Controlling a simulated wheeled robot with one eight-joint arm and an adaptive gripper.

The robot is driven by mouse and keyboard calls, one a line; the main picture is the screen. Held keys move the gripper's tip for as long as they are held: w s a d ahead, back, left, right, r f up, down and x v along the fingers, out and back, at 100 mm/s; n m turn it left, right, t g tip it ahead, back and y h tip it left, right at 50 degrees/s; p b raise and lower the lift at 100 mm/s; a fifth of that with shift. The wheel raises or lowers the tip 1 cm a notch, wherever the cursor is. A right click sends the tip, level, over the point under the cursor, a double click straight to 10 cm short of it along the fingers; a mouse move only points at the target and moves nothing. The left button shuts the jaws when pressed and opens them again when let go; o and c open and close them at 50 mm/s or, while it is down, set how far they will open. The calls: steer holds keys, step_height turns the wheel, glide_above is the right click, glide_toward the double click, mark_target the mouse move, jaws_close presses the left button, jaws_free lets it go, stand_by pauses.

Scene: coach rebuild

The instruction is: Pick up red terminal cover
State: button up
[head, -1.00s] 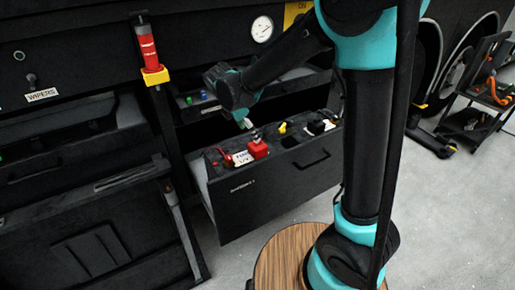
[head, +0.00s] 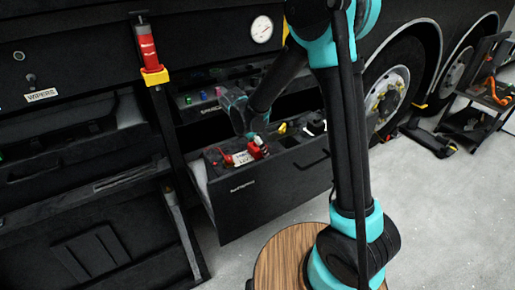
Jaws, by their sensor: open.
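My gripper (head: 258,141) is small and dark in the head view. It is open and points down right at the red block, with its pale fingertips at the block's top. I cannot tell whether they touch it or straddle it. The gripper partly hides the block.
A white label (head: 241,158) and another red item (head: 225,158) lie just left of the block. A yellow item (head: 282,128) and a white-and-black item (head: 314,127) are to the right. A red cylinder on a yellow bracket (head: 149,55) stands upper left.

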steer(key=c, duration=1.2)
steer(key=shift+r, duration=0.2)
